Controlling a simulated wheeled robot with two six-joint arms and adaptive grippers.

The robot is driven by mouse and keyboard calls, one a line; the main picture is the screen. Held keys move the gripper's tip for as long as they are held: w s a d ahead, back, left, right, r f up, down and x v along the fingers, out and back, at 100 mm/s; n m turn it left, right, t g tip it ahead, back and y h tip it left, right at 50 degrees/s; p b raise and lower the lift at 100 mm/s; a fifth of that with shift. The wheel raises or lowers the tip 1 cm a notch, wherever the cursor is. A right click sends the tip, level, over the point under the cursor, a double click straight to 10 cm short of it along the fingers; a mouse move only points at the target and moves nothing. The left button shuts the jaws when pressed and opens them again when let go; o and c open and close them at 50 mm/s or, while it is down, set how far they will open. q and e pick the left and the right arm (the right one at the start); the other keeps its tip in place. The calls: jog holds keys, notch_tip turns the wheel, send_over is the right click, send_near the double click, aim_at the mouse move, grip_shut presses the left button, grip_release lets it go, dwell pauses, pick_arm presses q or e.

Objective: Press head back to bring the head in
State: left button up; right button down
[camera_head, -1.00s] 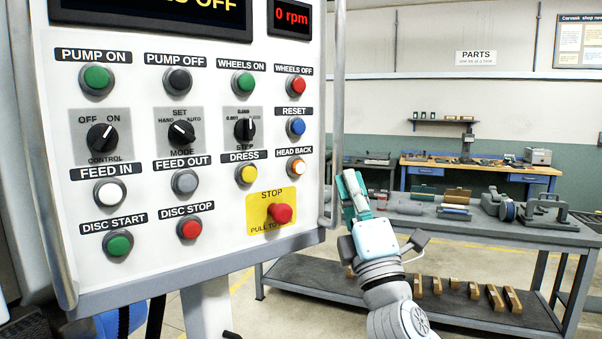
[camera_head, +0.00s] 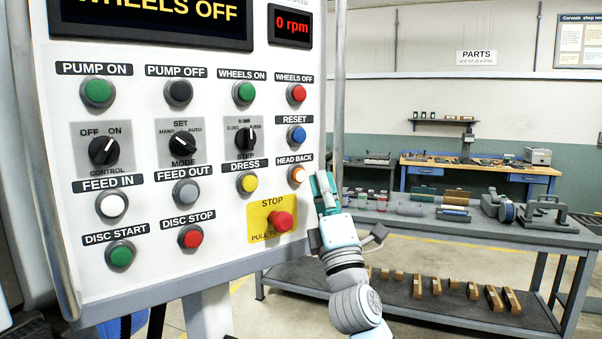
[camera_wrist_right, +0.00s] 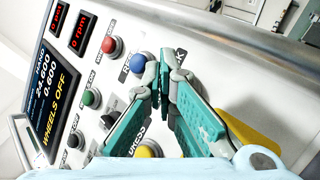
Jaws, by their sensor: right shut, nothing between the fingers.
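The HEAD BACK button (camera_head: 297,174) is a small orange-and-white button in a grey ring, at the right side of the white control panel (camera_head: 140,265). Its label stands just above it. My right gripper (camera_head: 322,180), with teal fingers, is shut and empty just right of the button. In the head view a narrow gap shows between the fingertips and the button. In the right wrist view the shut fingers (camera_wrist_right: 165,70) point at the panel and hide the button, so contact cannot be judged there. My left gripper is in neither view.
The blue RESET button (camera_head: 296,134) is just above, the yellow DRESS button (camera_head: 247,183) to the left, and the red STOP knob (camera_head: 281,221) below. A vertical metal rail (camera_head: 340,90) runs along the panel's right edge. A grey workbench (camera_head: 450,226) with parts stands behind.

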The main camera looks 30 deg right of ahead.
jog(key=shift+w, duration=0.7)
jog(key=shift+w, duration=0.15)
dwell(0.8)
jog(key=shift+w, duration=0.3)
jog(key=shift+w, duration=0.5)
dwell(0.8)
jog(key=shift+s, duration=3.4)
